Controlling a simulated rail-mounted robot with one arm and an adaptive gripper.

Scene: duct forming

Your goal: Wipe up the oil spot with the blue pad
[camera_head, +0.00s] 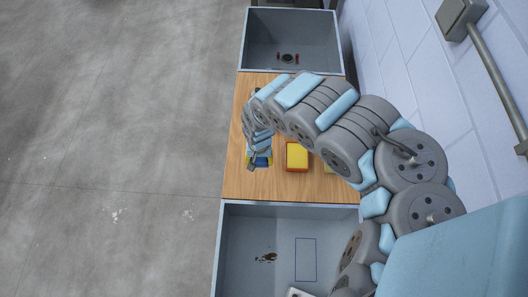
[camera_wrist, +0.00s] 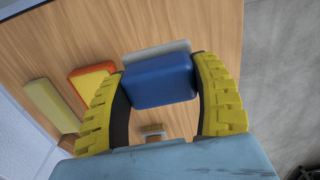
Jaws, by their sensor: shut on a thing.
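The blue pad (camera_wrist: 160,82) is a block with a pale grey layer along its far side. In the wrist view it sits between the two yellow, dark-lined fingers of my gripper (camera_wrist: 162,88), which is shut on it. In the head view my gripper (camera_head: 259,158) is over the left part of the wooden bench, and a little of the blue pad (camera_head: 262,162) shows beneath it. Whether the pad touches the wood I cannot tell. The oil spot (camera_head: 266,258) is a small dark brown mark on the floor of the lower grey basin (camera_head: 235,225), apart from the pad.
On the wooden bench (camera_head: 240,185), a yellow-and-orange pad (camera_head: 297,156) lies right of my gripper; a pale yellow pad (camera_wrist: 52,104) lies beyond it. A small brush-like thing (camera_wrist: 152,130) shows between the fingers. A blue outlined rectangle (camera_head: 305,259) is right of the oil. Another basin (camera_head: 262,40) is above.

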